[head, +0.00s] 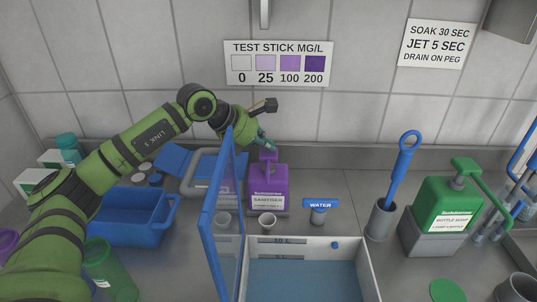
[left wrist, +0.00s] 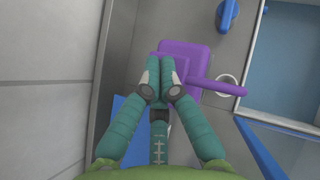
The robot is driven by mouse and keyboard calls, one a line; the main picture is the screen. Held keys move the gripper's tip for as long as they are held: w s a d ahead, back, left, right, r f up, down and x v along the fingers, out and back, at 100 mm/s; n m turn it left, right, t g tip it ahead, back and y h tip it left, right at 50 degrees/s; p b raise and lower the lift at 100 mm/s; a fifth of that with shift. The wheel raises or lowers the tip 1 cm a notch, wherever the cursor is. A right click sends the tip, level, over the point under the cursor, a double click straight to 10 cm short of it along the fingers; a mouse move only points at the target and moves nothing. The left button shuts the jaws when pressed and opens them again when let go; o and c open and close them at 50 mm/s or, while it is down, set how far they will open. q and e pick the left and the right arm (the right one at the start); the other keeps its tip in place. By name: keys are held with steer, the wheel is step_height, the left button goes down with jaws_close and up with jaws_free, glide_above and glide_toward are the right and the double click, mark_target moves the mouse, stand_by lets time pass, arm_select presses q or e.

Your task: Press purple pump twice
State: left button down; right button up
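The purple sanitiser pump bottle (head: 268,190) stands upright on the counter below the test stick chart. Its purple head and spout (left wrist: 220,88) show from above in the left wrist view, with the spout pointing right. My left gripper (head: 272,147) is directly above the pump head, fingers pointing down. In the left wrist view its two teal fingertips (left wrist: 160,72) are together with nothing visible between them. They cover part of the pump head, and I cannot tell whether they touch it. My right gripper is not in view.
A small cup (head: 268,224) stands in front of the bottle. A blue upright panel (head: 222,215) is close on its left. A green soap pump (head: 447,204) stands right.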

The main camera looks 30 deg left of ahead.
mark_target(266, 154)
arm_select(q)
steer(key=shift+s+f+b, duration=0.1)
steer(key=shift+f+b, duration=0.65)
steer(key=shift+f, duration=0.4)
stand_by(1.0)
steer(key=shift+r, duration=0.1)
steer(key=shift+r+p, duration=0.85)
steer(key=shift+r, duration=0.5)
steer(key=shift+r, duration=0.15)
steer(key=shift+r+p, duration=1.7)
steer(key=shift+r, duration=0.7)
steer(key=shift+r, duration=0.1)
